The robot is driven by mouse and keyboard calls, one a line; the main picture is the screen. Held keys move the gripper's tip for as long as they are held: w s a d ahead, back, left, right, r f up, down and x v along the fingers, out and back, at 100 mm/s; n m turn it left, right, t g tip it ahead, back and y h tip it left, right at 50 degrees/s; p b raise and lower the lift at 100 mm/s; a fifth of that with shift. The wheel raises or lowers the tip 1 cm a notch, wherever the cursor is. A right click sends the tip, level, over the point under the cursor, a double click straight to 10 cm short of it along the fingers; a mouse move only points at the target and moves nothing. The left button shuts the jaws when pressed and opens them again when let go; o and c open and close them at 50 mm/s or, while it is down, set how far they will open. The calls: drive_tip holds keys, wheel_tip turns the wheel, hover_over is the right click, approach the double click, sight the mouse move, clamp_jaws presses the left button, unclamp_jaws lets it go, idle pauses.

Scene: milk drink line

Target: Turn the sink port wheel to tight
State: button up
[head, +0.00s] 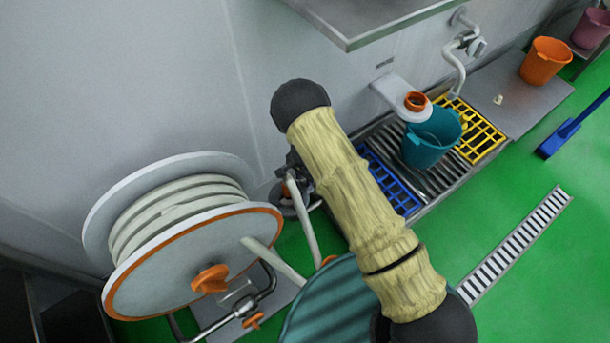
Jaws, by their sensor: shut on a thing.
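My arm in a pale yellow sleeve crosses the middle of the head view, from the lower right up to a dark joint. My gripper cannot be made out; the arm hides what lies behind it. No wheel can be surely told as the sink port wheel. A dark metal fitting (287,195) shows partly beside the arm, low by the wall. An orange ring (415,101) sits on a white wall bracket (395,93) above the sink grating (431,168); I cannot tell whether it is a wheel.
A hose reel (165,266) with an orange knob (209,279) stands at left. A teal bucket (427,145) stands on the grating beside blue (398,190) and yellow racks (484,137). A steel shelf edge (375,25) overhangs above.

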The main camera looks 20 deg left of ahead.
sight(304, 180)
drive_tip(key=o, duration=1)
wheel_tip(304, 180, up, 17)
drive_tip(key=p, duration=0.4)
drive_tip(key=shift+r, duration=0.2)
